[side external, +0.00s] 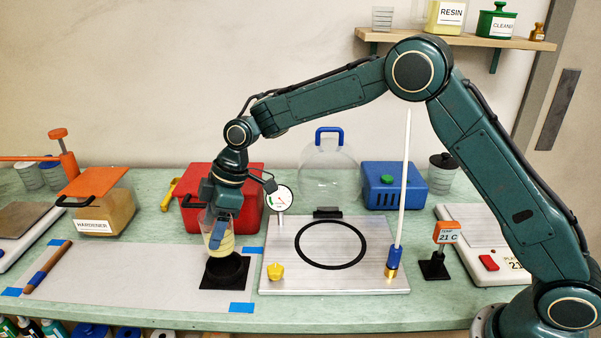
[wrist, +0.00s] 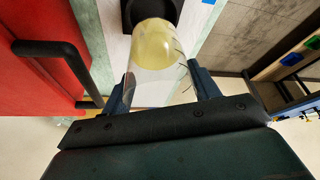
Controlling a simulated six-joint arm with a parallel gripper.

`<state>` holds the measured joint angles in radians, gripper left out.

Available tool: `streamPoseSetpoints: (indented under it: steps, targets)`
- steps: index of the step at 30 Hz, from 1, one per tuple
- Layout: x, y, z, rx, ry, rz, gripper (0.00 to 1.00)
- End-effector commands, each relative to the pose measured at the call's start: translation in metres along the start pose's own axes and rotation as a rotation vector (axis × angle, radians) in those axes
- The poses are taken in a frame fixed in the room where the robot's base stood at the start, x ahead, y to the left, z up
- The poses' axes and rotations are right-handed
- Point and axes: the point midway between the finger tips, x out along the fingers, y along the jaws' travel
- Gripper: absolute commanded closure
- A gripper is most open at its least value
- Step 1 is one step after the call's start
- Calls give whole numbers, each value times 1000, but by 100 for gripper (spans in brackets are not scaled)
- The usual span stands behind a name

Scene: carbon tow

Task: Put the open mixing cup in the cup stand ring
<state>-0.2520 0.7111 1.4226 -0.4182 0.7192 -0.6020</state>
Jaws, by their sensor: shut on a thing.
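The clear open mixing cup (side external: 221,242), with pale yellow contents low in it, is in my gripper (side external: 219,232). The gripper is shut on the cup's sides, one finger on each side, as the wrist view shows (wrist: 158,88). The black cup stand ring (side external: 225,270) stands on the pale sheet just below the cup. In the side view the cup's bottom is close above the ring, slightly left of its middle. In the wrist view the ring (wrist: 170,8) shows beyond the cup's bottom and is partly hidden by it. I cannot tell whether they touch.
A red box (side external: 250,190) with a dark handle stands close behind my gripper. A metal plate (side external: 300,280) with a black ring, dial gauge (side external: 282,198) and yellow fitting (side external: 275,271) lies to the right. The pale sheet (side external: 130,268) left of the stand is mostly clear.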

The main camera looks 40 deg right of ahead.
Motion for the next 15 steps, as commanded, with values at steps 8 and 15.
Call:
streamPoseSetpoints:
  steps: [8,15]
  targets:
    - [24,0,10,-1,1,0,64]
    - [27,0,11,-1,0,0,64]
